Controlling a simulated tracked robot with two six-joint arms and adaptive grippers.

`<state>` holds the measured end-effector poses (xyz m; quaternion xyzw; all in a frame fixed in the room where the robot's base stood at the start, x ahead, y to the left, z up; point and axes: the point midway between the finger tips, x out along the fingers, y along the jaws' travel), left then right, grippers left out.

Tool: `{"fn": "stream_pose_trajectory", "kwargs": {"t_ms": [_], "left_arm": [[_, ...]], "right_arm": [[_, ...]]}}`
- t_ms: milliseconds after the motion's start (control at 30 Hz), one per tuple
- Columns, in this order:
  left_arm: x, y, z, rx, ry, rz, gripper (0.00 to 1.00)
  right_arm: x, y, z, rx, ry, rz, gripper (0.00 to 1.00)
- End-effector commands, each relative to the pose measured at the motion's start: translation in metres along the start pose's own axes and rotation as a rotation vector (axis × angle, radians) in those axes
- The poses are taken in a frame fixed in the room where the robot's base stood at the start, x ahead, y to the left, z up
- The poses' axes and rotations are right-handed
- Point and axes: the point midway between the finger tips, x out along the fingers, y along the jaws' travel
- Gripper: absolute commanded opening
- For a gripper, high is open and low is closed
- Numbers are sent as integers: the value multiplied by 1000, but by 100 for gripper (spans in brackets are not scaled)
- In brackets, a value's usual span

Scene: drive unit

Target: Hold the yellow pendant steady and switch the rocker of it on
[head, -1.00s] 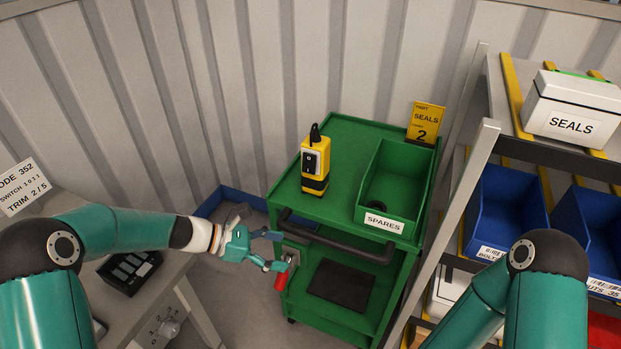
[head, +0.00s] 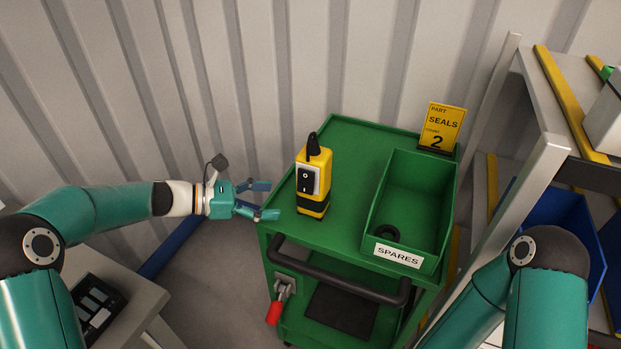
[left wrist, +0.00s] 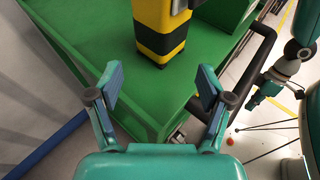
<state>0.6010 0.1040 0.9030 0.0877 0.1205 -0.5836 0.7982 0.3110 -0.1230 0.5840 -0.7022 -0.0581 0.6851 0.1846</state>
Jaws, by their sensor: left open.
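The yellow pendant (head: 315,177) stands upright on the left part of the green cart's top, with black bands near its base and a black cable end on top. Its black rocker (head: 305,181) sits in a pale plate on the side facing me. My left gripper (head: 266,200) is open and empty at the cart's left edge, left of the pendant and apart from it. In the left wrist view the pendant's lower part (left wrist: 160,42) shows beyond and between the open fingers (left wrist: 158,95). My right gripper is out of the head view; only my right arm shows.
On the green cart (head: 349,141) stand a green SPARES bin (head: 412,200) with a black ring inside and a yellow SEALS card (head: 442,128). A black handle (head: 340,272) runs along the front. A shelf rack (head: 540,160) is at right, a corrugated wall behind.

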Motion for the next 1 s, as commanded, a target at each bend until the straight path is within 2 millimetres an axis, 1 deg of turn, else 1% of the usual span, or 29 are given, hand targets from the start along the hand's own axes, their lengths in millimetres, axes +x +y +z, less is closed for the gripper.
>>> {"fn": "stream_pose_trajectory", "kwargs": {"t_ms": [433, 600, 800, 1000], "left_arm": [[65, -2, -1, 5, 0, -16, 79], [86, -3, 1, 4, 0, -16, 79], [100, -2, 1, 3, 2, -15, 79], [104, -3, 1, 3, 2, -16, 79]], "right_arm": [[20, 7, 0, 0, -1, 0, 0], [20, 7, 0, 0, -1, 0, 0], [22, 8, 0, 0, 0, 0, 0], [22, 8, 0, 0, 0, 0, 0]]}}
